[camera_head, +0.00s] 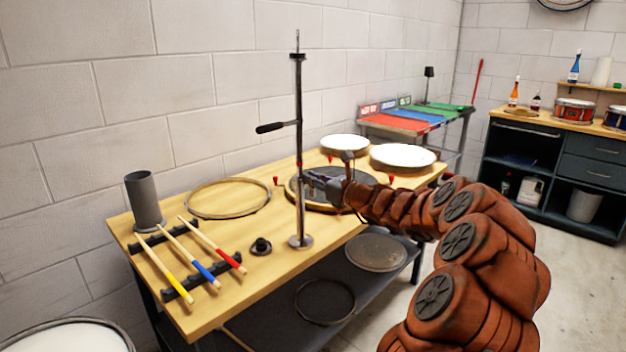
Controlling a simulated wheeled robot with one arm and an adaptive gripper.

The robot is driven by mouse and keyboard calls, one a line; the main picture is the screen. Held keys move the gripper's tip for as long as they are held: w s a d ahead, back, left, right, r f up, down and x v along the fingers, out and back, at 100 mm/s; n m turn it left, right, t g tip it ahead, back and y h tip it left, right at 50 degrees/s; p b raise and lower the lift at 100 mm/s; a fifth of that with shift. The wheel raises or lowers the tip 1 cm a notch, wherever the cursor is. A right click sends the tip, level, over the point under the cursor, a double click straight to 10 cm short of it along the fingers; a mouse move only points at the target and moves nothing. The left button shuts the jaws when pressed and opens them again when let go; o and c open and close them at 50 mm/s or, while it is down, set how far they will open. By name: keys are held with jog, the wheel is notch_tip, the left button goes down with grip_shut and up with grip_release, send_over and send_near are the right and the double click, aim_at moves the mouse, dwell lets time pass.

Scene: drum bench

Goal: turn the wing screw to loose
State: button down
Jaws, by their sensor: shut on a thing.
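A metal stand (298,115) rises from a round foot on the wooden bench, with a black arm sticking out to the left.
The bench (265,287) holds a hoop (228,198), a grey cylinder (143,200), a small black knob (261,246) and coloured sticks on a rack (182,262). Two white drumheads (402,156) lie behind my wrist.

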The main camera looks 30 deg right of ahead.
jog(key=shift+a+n+b, duration=0.1)
jog(key=shift+n+b, duration=0.2)
jog(key=shift+b, duration=0.15)
jog(key=shift+s+a+f+n+b, duration=0.2)
jog(key=shift+f+n+b, duration=0.6)
jog(key=shift+n+b, duration=4.2)
jog(key=shift+w+a+f+n+b, duration=0.2)
jog(key=shift+f+n+b, duration=0.65)
jog(key=shift+n+b, duration=4.1)
jog(key=shift+s+a+f+n+b, duration=0.25)
jog(key=shift+f+n+b, duration=0.55)
jog(key=shift+n+b, duration=4.2)
jog(key=shift+w+m+b, duration=0.1)
jog(key=shift+m+b, duration=0.55)
jog(key=shift+b, duration=0.2)
